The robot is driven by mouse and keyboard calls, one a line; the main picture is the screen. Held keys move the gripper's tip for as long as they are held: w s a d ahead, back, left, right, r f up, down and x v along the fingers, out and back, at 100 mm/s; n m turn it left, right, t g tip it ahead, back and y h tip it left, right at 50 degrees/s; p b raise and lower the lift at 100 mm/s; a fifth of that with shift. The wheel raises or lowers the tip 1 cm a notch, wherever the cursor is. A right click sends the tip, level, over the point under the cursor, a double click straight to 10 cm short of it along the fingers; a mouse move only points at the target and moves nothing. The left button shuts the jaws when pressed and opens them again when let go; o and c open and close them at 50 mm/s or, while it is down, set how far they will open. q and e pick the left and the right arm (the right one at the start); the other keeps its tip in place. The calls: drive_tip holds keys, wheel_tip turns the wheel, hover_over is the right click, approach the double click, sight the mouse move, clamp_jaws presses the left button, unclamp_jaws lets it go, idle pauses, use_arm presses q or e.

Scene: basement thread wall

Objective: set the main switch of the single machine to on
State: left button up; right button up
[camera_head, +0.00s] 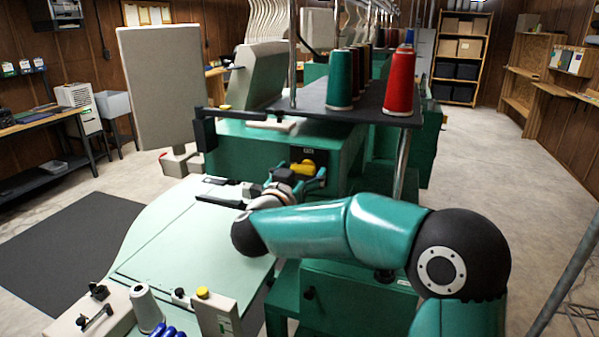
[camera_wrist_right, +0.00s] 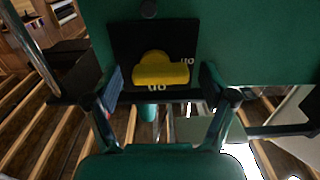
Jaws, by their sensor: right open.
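The main switch is a yellow knob (camera_head: 303,167) on a black plate on the green machine (camera_head: 250,146). In the right wrist view the knob (camera_wrist_right: 160,70) has a wide bar lying level across the picture and a rounded hump above it. Small white lettering is right of and below the knob, too small to read surely. My right gripper (camera_head: 298,179) is open in front of the switch. In the right wrist view the fingers of the gripper (camera_wrist_right: 162,84) stand on either side of the knob, with gaps showing. My left gripper is not in view.
A dark shelf (camera_head: 318,101) with green and red thread cones (camera_head: 401,82) overhangs the switch. A pale green table (camera_head: 180,245) lies in front and to the left, and a grey panel (camera_head: 165,85) stands at its back. Open floor (camera_head: 510,180) is at the right.

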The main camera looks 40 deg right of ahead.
drive_tip(key=shift+c, duration=0.3)
drive_tip(key=c, duration=1.1)
drive_tip(key=shift+a, duration=0.1)
